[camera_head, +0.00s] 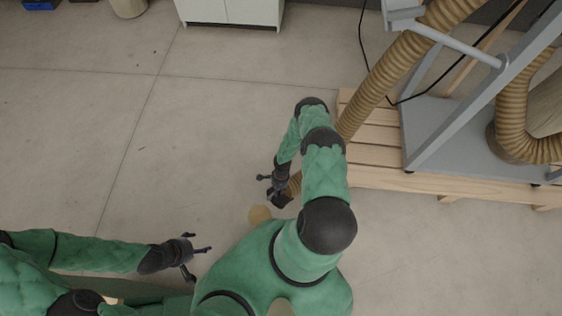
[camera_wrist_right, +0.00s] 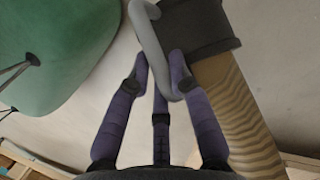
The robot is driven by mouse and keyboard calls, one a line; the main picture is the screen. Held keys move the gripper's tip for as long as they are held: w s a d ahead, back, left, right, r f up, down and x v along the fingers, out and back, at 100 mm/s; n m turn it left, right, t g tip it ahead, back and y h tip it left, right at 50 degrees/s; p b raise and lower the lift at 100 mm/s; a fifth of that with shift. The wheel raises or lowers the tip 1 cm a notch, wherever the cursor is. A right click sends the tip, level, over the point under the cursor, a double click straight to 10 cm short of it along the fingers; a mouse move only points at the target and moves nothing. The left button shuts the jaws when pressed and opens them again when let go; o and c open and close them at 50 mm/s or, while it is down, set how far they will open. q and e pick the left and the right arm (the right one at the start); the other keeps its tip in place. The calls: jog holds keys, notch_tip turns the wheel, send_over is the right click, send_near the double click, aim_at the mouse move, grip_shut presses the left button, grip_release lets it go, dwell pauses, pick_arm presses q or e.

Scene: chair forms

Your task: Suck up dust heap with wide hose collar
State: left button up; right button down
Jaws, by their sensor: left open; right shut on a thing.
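The dust heap (camera_head: 260,214) is a small tan patch on the floor in the head view, its lower edge close to my green body. My right gripper (camera_head: 272,186) is just above and right of it in that picture. In the right wrist view, the right gripper (camera_wrist_right: 160,68) is shut on the grey bent handle (camera_wrist_right: 151,38) of the wide black hose collar (camera_wrist_right: 190,27). The ribbed tan hose (camera_wrist_right: 236,115) runs from the collar. The collar's mouth is not visible. My left gripper (camera_head: 192,254) is open and empty, left of and below the heap.
The hose (camera_head: 385,75) rises to a grey machine frame (camera_head: 440,130) on a slatted wooden pallet (camera_head: 375,155) at the right. A black cable hangs beside it. A white cabinet (camera_head: 230,10) stands at the back. The floor at the left is clear.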

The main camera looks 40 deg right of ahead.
aim_at(273, 198)
jog(key=shift+w+a+f, duration=0.15)
jog(key=shift+a+f, duration=0.7)
jog(key=shift+f, duration=0.15)
jog(key=shift+w+a+f, duration=0.15)
jog(key=shift+a+f, duration=0.65)
jog(key=shift+f, duration=0.15)
